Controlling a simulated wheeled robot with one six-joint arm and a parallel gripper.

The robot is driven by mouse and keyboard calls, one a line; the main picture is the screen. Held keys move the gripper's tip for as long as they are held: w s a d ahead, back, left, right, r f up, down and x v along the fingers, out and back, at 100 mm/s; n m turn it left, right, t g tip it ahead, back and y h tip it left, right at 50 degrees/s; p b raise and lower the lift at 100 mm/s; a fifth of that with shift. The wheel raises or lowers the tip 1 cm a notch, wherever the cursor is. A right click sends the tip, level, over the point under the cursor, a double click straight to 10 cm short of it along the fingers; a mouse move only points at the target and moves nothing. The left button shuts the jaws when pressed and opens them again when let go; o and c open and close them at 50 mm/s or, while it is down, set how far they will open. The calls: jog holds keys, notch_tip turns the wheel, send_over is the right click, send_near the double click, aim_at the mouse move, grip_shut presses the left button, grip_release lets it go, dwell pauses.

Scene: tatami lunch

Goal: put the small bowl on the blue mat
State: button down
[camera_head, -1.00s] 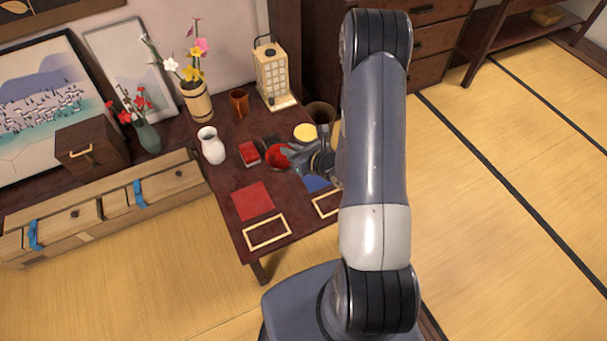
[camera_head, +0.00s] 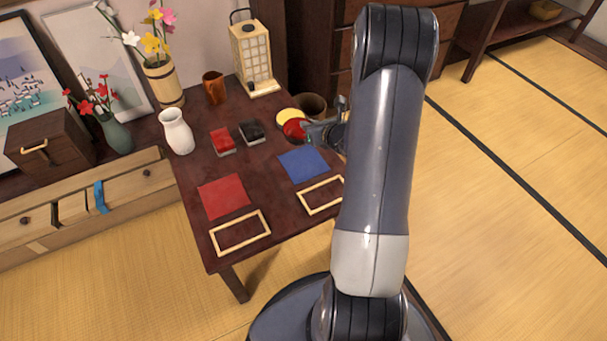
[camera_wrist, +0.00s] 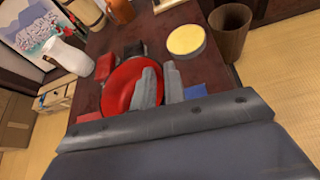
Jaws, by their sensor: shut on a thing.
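The small red bowl (camera_head: 293,128) is held at its side by my gripper (camera_head: 309,131), in front of the round yellow-topped thing. In the wrist view the bowl (camera_wrist: 122,88) is large, and the fingers of my gripper (camera_wrist: 160,88) reach over its right side. They are shut on its rim. The blue mat (camera_head: 303,165) lies flat and bare on the dark table, nearer the front than the bowl. A corner of the mat (camera_wrist: 195,91) shows in the wrist view. The bowl's height above the table is hard to tell.
A red box (camera_head: 222,141) and a black box (camera_head: 252,131) stand left of the bowl. The yellow-topped thing (camera_head: 287,115) and a brown bin (camera_head: 312,106) are behind it. A red mat (camera_head: 223,196) and two wooden frames (camera_head: 240,233) lie along the table's front.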

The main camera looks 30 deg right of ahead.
aim_at(313, 160)
jog(key=f+b, duration=0.1)
jog(key=f, duration=0.2)
jog(key=d+f+b, duration=0.1)
jog(key=f+b, duration=0.1)
jog(key=f, duration=0.2)
jog(key=f+b, duration=0.1)
jog(key=f, duration=0.3)
jog(key=shift+d, duration=0.25)
jog(key=c, duration=1.4)
grip_release()
jog(key=shift+c, duration=0.2)
jog(key=p+v, duration=0.2)
jog(key=v, duration=0.9)
jog(key=shift+s+a+r, duration=0.15)
jog(key=shift+s+r, duration=0.05)
jog(key=shift+s, duration=0.3)
jog(key=shift+s, duration=0.1)
